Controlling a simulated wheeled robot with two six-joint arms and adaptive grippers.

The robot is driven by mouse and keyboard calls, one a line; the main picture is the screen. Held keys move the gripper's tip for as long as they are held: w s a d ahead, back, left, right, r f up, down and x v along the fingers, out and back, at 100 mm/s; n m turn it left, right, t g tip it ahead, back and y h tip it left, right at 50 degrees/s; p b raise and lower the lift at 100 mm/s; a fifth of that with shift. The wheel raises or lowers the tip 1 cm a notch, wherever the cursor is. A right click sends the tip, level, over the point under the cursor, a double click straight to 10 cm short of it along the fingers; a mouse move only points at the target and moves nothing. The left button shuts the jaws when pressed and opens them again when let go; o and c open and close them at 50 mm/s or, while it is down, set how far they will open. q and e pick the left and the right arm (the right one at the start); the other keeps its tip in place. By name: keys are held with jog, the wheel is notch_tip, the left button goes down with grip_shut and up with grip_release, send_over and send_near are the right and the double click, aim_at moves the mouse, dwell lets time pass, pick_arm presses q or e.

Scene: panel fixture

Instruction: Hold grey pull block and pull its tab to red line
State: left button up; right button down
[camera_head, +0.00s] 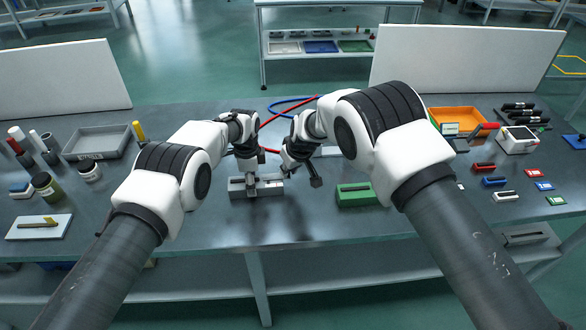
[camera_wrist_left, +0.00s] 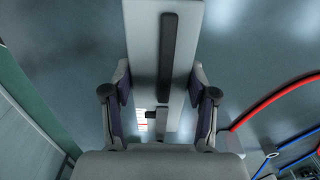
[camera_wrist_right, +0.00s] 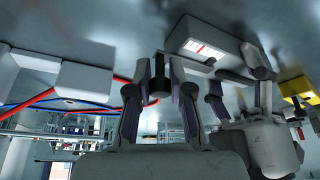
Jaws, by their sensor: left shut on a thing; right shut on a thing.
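The grey pull block (camera_head: 268,188) stands on the bench, mid-front. My left gripper (camera_head: 250,188) is shut on it from above. In the left wrist view the block (camera_wrist_left: 190,30), with a black strip along its top, lies between the fingers (camera_wrist_left: 158,110). A white label with a red line (camera_wrist_left: 149,114) shows near its lower end. My right gripper (camera_head: 287,166) is at the block's right end. In the right wrist view its fingers (camera_wrist_right: 160,98) are shut on the dark tab (camera_wrist_right: 159,86). The white label with red marks (camera_wrist_right: 205,50) shows on the block above.
A green block (camera_head: 355,195) stands to the right of the grey one. Red and blue cables (camera_head: 290,101) lie behind the grippers. A grey bin (camera_head: 98,143) and jars are at left. An orange tray (camera_head: 459,119) and small coloured parts are at right.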

jog(key=shift+a, duration=0.1)
jog(key=c, duration=1)
grip_release()
pick_arm(q)
jog(key=o, duration=1.5)
jog(key=shift+o, duration=0.2)
pick_arm(e)
jog(key=v, duration=1.2)
